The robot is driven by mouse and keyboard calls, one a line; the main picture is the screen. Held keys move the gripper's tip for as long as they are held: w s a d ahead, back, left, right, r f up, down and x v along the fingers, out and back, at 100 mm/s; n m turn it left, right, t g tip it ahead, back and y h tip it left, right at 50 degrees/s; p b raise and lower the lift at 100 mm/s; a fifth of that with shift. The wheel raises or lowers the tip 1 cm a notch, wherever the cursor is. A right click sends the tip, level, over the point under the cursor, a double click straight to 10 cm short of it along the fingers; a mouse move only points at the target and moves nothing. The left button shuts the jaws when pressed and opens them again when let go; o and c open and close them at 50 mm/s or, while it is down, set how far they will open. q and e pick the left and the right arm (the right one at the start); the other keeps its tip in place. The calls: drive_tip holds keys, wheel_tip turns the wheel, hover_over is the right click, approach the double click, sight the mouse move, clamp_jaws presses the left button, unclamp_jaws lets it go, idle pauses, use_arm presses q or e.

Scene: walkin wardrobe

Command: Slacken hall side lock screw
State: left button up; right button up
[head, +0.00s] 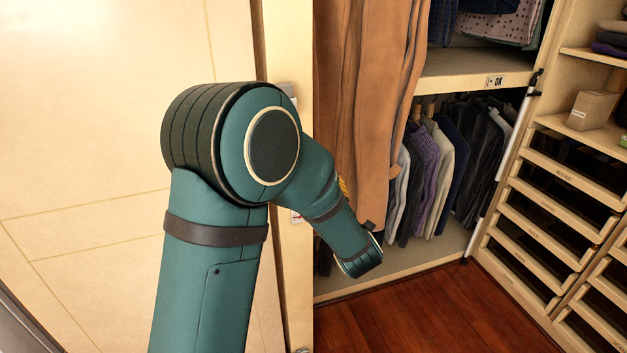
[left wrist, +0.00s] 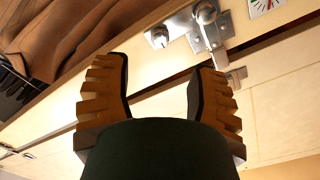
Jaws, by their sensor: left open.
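In the left wrist view, metal lock hardware (left wrist: 207,27) is fixed on the pale wooden edge at top. It has a rounded upper part and a flat arm. A small round metal knob (left wrist: 158,37) sits at its left; I cannot tell for sure whether this is the lock screw. My left gripper (left wrist: 158,70) has its two yellow-brown fingers apart and empty, with the knob above the gap and no visible contact. In the head view my teal left arm hides most of this gripper; only a bit of yellow (head: 343,187) shows. My right gripper is out of view.
A pale door panel (head: 100,130) fills the left of the head view. Brown garments (head: 365,100) hang close behind my left arm. Hanging clothes (head: 440,165), a drawer unit (head: 550,205) and a small box (head: 592,110) stand right. The wooden floor (head: 430,315) is clear.

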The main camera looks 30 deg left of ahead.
use_arm(q)
drive_tip(key=v, duration=0.3)
drive_tip(key=shift+s+d, duration=0.2)
drive_tip(key=shift+s, duration=0.05)
drive_tip(key=s+d+f+m+g+h, duration=0.1)
drive_tip(key=d+f+m+h, duration=0.4)
drive_tip(key=f, duration=0.6)
drive_tip(key=d+f+m+g+h, duration=0.1)
drive_tip(key=d+f+m+h, duration=0.4)
drive_tip(key=f, duration=0.6)
drive_tip(key=s+d+f+m+g+h, duration=0.3)
drive_tip(key=s+f, duration=0.3)
drive_tip(key=s, duration=0.2)
drive_tip(key=s+d+f+m+g+h, duration=0.4)
drive_tip(key=s+d+f+m, duration=0.1)
drive_tip(key=s, duration=0.4)
drive_tip(key=shift+d+f+g+h, duration=0.15)
drive_tip(key=shift+f+g+h, duration=0.15)
drive_tip(key=shift+f+g, duration=0.15)
drive_tip(key=shift+c, duration=0.9)
